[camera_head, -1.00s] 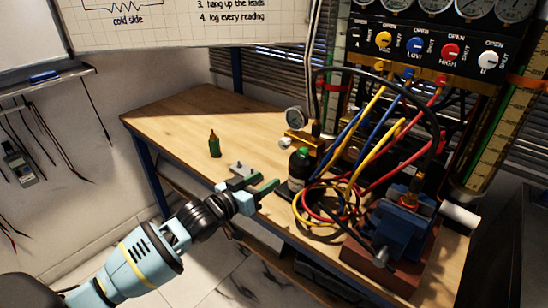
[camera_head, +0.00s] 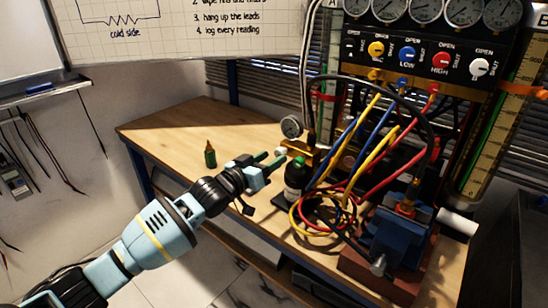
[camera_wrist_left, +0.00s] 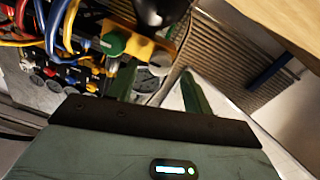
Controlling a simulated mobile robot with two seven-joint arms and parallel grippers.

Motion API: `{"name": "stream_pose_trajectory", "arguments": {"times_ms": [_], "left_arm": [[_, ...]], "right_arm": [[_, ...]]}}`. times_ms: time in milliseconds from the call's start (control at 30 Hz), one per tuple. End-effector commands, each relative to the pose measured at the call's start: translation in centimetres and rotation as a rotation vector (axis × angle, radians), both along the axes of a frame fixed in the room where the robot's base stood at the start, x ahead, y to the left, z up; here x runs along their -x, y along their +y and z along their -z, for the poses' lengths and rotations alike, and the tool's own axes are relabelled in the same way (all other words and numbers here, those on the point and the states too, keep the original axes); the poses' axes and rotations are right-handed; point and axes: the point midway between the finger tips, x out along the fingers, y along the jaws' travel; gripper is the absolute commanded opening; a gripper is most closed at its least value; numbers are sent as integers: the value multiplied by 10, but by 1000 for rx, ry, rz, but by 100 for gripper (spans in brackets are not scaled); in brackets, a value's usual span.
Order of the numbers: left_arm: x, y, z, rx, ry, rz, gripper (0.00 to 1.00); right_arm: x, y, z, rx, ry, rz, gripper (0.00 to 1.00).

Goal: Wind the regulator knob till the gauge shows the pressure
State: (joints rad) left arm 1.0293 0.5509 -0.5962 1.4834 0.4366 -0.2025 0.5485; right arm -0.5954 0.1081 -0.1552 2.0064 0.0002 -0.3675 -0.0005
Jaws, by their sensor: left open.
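The small round gauge (camera_head: 291,127) with a pale dial stands beside a brass block on the bench. A pale, small knob (camera_head: 281,151), apparently the regulator knob, sticks out to the left below it. My left gripper (camera_head: 271,159) is open and empty just in front of the knob, its green fingers pointing toward it. In the left wrist view the open fingers (camera_wrist_left: 156,82) show with the gauge (camera_wrist_left: 160,62) beyond, between them. The gauge's reading is too small to tell. My right gripper is out of view.
Coiled hoses (camera_head: 320,215) and a blue vise (camera_head: 396,235) lie farther right. A small green bottle (camera_head: 210,154) stands left. The bench's left part (camera_head: 175,130) is mostly clear.

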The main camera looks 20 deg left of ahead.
Motion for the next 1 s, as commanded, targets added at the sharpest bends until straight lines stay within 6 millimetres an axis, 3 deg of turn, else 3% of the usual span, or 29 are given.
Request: {"name": "stream_pose_trajectory", "arguments": {"times_ms": [200,567,900,1000], "left_arm": [[-17,-7,1,0,1,-1,50],[-20,-8,0,0,1,0,50],[-19,-8,1,0,1,-1,7],[-19,-8,1,-2,0,-1,6]], "right_arm": [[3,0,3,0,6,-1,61],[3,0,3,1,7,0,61],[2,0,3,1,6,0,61],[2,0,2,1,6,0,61]]}}
